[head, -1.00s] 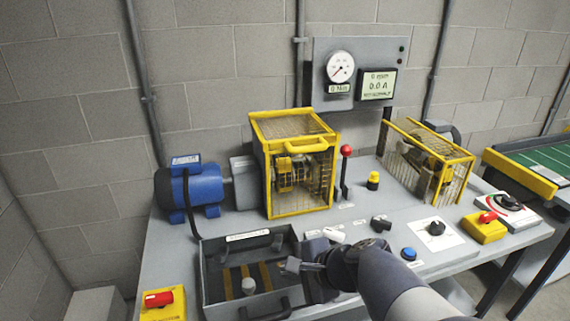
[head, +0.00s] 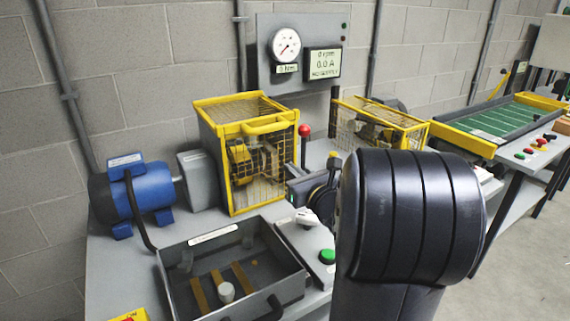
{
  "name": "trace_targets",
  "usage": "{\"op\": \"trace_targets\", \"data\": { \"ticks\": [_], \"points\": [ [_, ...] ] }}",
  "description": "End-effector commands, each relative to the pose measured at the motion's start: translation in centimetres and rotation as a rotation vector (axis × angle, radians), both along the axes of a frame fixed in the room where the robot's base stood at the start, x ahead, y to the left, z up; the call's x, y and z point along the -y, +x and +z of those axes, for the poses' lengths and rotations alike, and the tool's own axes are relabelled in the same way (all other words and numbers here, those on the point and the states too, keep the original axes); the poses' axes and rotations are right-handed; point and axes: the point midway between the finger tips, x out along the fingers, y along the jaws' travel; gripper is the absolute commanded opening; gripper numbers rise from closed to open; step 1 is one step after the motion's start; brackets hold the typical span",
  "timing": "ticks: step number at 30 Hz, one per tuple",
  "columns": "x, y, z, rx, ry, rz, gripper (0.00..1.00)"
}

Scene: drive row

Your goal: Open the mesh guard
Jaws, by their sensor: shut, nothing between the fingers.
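A mesh guard (head: 264,198) with a yellow frame stands closed over a yellow coupling on the bench, in the middle of the head view. Its yellow handle (head: 268,126) is on the upper front edge. My gripper (head: 292,172) is shut and empty, close to the right of the guard's lower front. Whether it touches the guard I cannot tell. My dark arm hides much of the bench to the right. A second yellow mesh cage (head: 378,112) stands behind, to the right, partly hidden by my arm.
A blue motor (head: 142,190) is left of the guard, and an open grey tray (head: 185,268) is in front. A red-knobbed lever (head: 304,132) stands just right of the guard. A gauge panel (head: 262,50) is behind. A green button (head: 327,257) is near the tray.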

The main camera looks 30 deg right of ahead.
Motion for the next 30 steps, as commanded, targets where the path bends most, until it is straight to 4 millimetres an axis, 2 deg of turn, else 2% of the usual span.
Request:
{"op": "trace_targets", "data": {
  "ticks": [9,12,15,18,30],
  "points": [
    [-0.4,6.9,0.3,-0.002,-0.001,0.005,0.0],
    [-0.5,8.6,0.7,0.001,-0.001,0.004,0.0],
    [-0.5,8.6,2.7,0.001,-0.003,0.003,0.0],
    [-0.4,8.8,3.6,0.0,-0.003,0.002,0.0],
    [-0.5,9.0,4.2,-0.001,-0.002,0.003,0.0]
  ]
}}
